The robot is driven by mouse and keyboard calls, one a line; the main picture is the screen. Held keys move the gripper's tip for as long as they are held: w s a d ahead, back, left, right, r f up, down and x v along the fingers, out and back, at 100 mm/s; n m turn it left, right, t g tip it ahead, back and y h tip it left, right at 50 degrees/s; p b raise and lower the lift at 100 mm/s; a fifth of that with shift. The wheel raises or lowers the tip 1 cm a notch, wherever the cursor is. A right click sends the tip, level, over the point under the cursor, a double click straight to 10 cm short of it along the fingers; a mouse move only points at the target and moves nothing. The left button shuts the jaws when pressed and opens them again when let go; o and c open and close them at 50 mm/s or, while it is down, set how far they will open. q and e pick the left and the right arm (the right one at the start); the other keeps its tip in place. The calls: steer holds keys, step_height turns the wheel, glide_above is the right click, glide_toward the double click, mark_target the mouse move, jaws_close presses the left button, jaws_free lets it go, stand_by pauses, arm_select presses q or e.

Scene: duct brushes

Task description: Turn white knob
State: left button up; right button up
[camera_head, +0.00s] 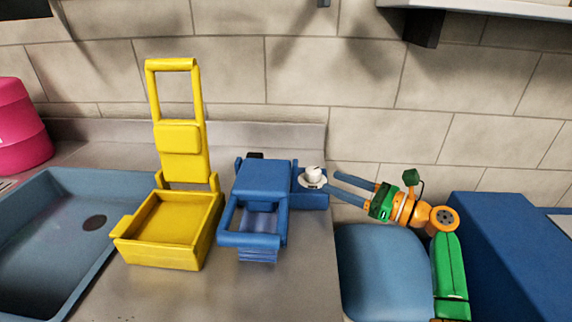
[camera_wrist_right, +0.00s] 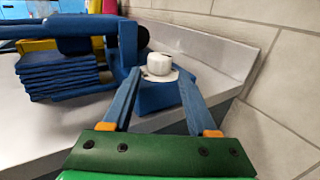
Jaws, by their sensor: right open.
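The white knob (camera_head: 313,173) sits on a pale round plate on the right end of a blue device (camera_head: 262,200) on the grey counter. My right gripper (camera_head: 331,182) comes in from the right, with its two blue fingers open and pointing at the knob. In the right wrist view the knob (camera_wrist_right: 159,64) is just beyond the fingertips (camera_wrist_right: 157,75), roughly centred between them. The right fingertip looks close to the plate's edge; I cannot tell if it touches. Nothing is held. My left gripper is not in view.
A yellow device (camera_head: 170,225) with a raised lid stands left of the blue one. A blue sink (camera_head: 60,215) and a pink stacked object (camera_head: 20,125) are farther left. The tiled wall (camera_head: 380,130) is close behind the right arm. A shelf (camera_head: 490,8) hangs at upper right.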

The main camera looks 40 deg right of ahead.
mark_target(313, 173)
steer(key=x, duration=0.7)
steer(key=shift+w+p, duration=0.1)
steer(key=shift+p, duration=0.25)
steer(key=shift+r, duration=0.1)
jaws_close()
